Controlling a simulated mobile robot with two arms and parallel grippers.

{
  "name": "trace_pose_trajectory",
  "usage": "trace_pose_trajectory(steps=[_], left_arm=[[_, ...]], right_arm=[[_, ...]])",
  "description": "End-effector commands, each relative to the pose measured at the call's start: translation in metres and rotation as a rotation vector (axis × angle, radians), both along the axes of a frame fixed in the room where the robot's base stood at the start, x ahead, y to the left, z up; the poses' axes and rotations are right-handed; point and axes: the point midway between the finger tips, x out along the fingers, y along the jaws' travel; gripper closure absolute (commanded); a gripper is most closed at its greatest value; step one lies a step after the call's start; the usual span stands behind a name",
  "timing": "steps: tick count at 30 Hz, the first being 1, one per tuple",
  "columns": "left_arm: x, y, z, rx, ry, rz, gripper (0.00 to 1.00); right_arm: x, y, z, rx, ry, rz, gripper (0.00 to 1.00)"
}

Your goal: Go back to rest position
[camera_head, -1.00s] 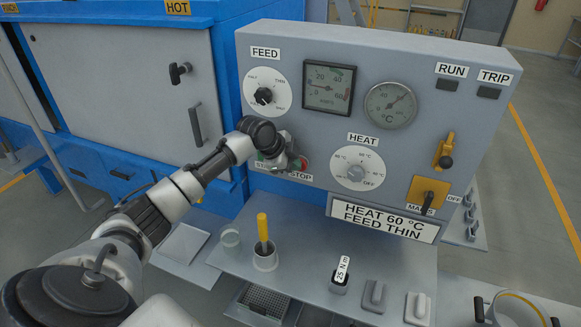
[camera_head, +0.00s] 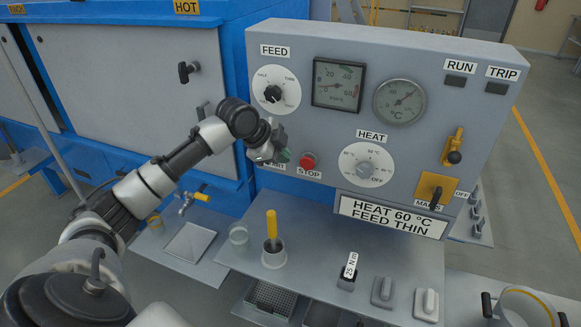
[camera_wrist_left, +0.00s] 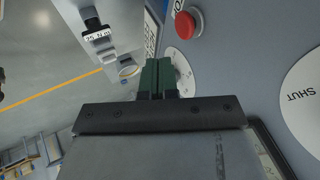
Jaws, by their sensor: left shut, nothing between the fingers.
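My left gripper (camera_head: 277,153) is in front of the grey control panel (camera_head: 312,40), left of the red STOP button (camera_head: 308,161). Its two green fingers are shut together with nothing between them, as the left wrist view (camera_wrist_left: 158,76) shows. The gripper covers most of the START label and its button area. I cannot tell from the head view whether the fingertips touch the panel; in the wrist view they appear clear of it. The STOP button also shows in the wrist view (camera_wrist_left: 187,23). My right gripper is not in view.
A blue machine (camera_head: 110,140) stands left.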

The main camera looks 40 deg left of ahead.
Motion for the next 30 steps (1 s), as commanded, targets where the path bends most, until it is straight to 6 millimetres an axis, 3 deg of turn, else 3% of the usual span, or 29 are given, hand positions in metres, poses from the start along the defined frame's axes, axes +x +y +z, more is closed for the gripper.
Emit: trace_pose_trajectory(steps=[5, 13, 23, 26, 30], left_arm=[[-0.009, 0.005, 0.013, 0.002, -0.001, 0.0, 1.0], [-0.01, 0.005, 0.015, 0.0, 0.001, 0.0, 1.0], [-0.01, 0.005, 0.015, 0.001, 0.001, 0.0, 1.0], [-0.012, -0.002, 0.006, -0.001, 0.014, -0.001, 1.0], [-0.03, -0.037, -0.042, -0.01, 0.081, 0.007, 1.0]], right_arm=[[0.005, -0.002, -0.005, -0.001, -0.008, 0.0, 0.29], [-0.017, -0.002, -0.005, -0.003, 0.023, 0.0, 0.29], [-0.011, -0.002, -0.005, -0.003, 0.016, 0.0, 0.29], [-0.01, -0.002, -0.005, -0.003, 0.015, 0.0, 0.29], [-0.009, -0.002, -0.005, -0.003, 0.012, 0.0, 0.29]])
